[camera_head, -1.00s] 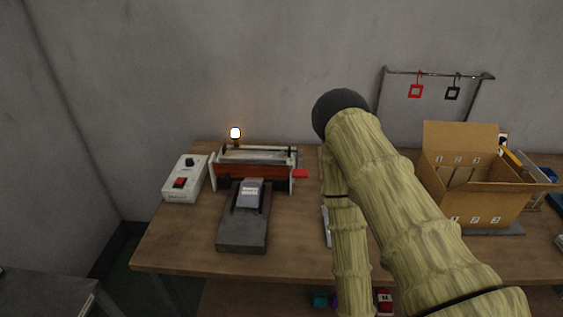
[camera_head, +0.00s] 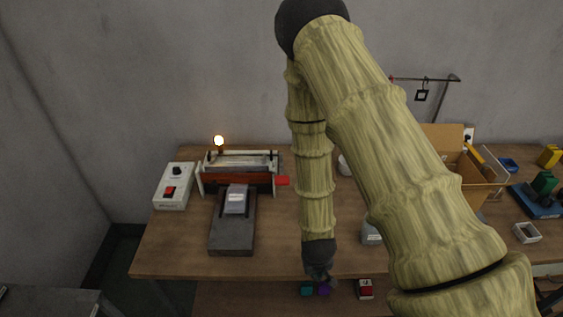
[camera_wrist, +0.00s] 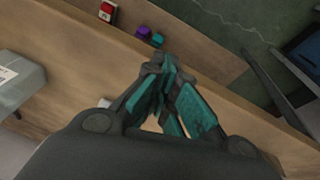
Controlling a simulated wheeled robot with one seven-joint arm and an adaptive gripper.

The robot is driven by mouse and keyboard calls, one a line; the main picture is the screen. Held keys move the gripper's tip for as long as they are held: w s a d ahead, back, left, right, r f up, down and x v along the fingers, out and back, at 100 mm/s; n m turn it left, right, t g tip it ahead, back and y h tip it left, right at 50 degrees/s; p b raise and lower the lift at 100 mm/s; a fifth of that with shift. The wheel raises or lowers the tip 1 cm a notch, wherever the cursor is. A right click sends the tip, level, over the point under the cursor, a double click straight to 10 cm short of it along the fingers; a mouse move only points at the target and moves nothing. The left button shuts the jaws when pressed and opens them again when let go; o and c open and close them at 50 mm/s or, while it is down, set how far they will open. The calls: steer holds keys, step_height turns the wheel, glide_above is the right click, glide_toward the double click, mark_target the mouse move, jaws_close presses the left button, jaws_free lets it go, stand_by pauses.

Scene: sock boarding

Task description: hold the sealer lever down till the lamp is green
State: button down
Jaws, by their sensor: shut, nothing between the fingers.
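The sealer (camera_head: 238,183) stands at the left of the table, a red-brown bar with pale end plates. A red tab (camera_head: 282,181), perhaps the lever's end, sticks out at its right. The lamp (camera_head: 218,141) behind it glows warm white to amber, not green. A grey block (camera_head: 231,236) with a pale packet (camera_head: 237,199) on it lies in front of the sealer. My gripper (camera_head: 319,277) hangs near the table's front edge, right of the sealer and apart from it. The wrist view shows its teal-padded fingers (camera_wrist: 172,98) together and empty.
A white control box (camera_head: 173,186) with a red switch stands left of the sealer. An open cardboard box (camera_head: 445,137) and small coloured items stand to the right. Several small blocks (camera_head: 324,291) lie below the front edge. A rack (camera_head: 430,79) hangs behind.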

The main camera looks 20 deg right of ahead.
steer(key=w+a+r+m+t+p, duration=0.1)
steer(key=w+r, duration=1.1)
steer(key=r, duration=0.3)
steer(key=w+a+r+m+t+p, duration=0.1)
steer(key=w+a+r+t+p, duration=0.1)
steer(key=w+r, duration=1.1)
step_height(320, 180, up, 2)
steer(key=shift+a+r+t, duration=0.1)
steer(key=shift+a+t, duration=0.15)
steer(key=shift+t, duration=0.05)
steer(key=shift+w, duration=0.1)
steer(key=b, duration=0.5)
glide_above(281, 175)
steer(key=s, duration=0.2)
steer(key=f, duration=1)
steer(key=shift+a+f, duration=0.2)
steer(key=shift+f, duration=0.2)
steer(key=shift+s+a+f+b, duration=0.1)
steer(key=shift+s+f+b, duration=0.1)
steer(key=shift+f+b, duration=0.3)
steer(key=shift+s+f+b, duration=0.15)
steer(key=shift+f+b, duration=0.35)
